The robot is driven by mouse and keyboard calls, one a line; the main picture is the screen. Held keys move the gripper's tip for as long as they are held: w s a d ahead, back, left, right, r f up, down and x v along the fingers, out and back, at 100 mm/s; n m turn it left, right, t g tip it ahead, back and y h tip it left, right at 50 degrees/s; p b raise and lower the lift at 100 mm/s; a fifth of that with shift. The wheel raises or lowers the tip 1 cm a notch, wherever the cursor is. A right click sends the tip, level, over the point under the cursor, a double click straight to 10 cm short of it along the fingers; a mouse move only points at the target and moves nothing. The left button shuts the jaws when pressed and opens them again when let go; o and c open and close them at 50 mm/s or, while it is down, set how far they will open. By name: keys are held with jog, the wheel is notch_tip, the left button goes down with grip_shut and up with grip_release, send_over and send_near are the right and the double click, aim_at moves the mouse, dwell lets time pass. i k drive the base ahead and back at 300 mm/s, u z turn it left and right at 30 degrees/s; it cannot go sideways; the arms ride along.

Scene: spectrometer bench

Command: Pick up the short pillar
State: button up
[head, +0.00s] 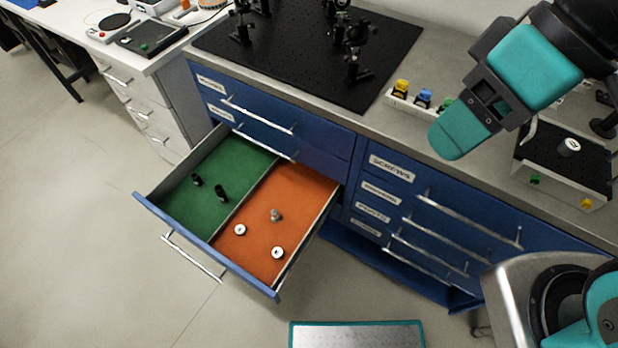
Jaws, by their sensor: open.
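An open blue drawer (150,208) has a green-lined left compartment and an orange-lined right one. Two small black posts, one (197,180) and another (221,193), are in the green part. I cannot tell for sure which of these is the short pillar. My gripper (458,135) is open, high above the bench at the upper right, well away from the drawer. Its fingers are seen edge-on and nothing shows in them.
The grey benchtop (420,70) carries a black breadboard (300,50) with optic mounts, and coloured knobs (401,88). A smaller black board (560,165) with a pale cylinder (569,147) is at right. Closed drawers (440,215) sit right of the open one. Left floor is clear.

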aim_at(276, 218)
jog(key=z, duration=2.55)
jog(key=k, duration=1.65)
jog(key=u, duration=2.1)
jog(key=i, duration=0.5)
